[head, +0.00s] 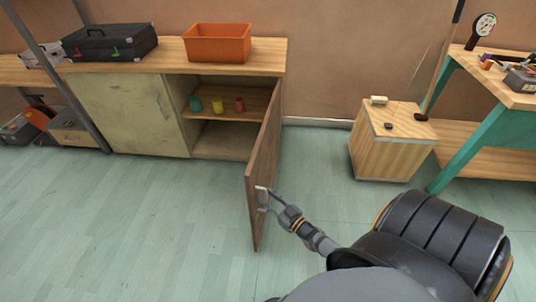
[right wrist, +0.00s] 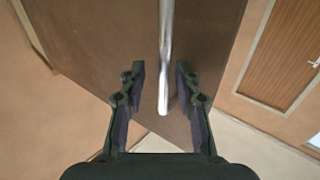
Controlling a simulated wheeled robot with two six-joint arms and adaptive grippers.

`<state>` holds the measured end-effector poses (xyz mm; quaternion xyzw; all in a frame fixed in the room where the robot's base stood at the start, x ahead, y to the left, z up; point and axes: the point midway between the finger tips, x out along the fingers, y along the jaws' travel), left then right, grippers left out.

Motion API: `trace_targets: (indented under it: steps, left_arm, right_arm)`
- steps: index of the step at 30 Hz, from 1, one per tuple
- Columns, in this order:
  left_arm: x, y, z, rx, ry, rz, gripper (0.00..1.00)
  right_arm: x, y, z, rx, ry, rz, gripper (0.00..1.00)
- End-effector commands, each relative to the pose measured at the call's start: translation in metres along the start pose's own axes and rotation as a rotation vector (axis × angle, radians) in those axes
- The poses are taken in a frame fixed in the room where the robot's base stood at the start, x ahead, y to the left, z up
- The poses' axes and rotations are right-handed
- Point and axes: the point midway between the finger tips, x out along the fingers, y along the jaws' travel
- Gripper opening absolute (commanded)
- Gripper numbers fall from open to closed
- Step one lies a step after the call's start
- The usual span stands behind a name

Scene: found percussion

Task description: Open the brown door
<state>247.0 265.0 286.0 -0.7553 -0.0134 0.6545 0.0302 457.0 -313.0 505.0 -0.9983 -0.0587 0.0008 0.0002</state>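The brown door (head: 264,165) of the low cabinet stands swung wide open in the head view, its edge toward me. It also fills much of the right wrist view (right wrist: 95,45). Its metal bar handle (right wrist: 166,50) runs between the two fingers of my right gripper (right wrist: 160,88). Gaps show on both sides of the bar, so the fingers are open around it and not closed on it. In the head view my right gripper (head: 271,200) is at the handle near the door's free edge. My left gripper is not in view.
The cabinet's pale door (head: 130,110) is shut. Teal, yellow and red cups sit on the inner shelf (head: 222,113). An orange bin (head: 217,43) and black case (head: 108,42) stand on top. A wooden box (head: 385,155) and teal-legged bench (head: 463,120) are at right. Floor is clear left of the door.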

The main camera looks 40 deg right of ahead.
Motion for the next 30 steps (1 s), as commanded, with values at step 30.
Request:
trace_targets:
  steps: [30]
  left_arm:
    - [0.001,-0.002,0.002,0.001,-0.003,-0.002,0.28]
  right_arm:
    - [-0.120,-0.001,0.001,0.001,-0.002,-0.001,0.33]
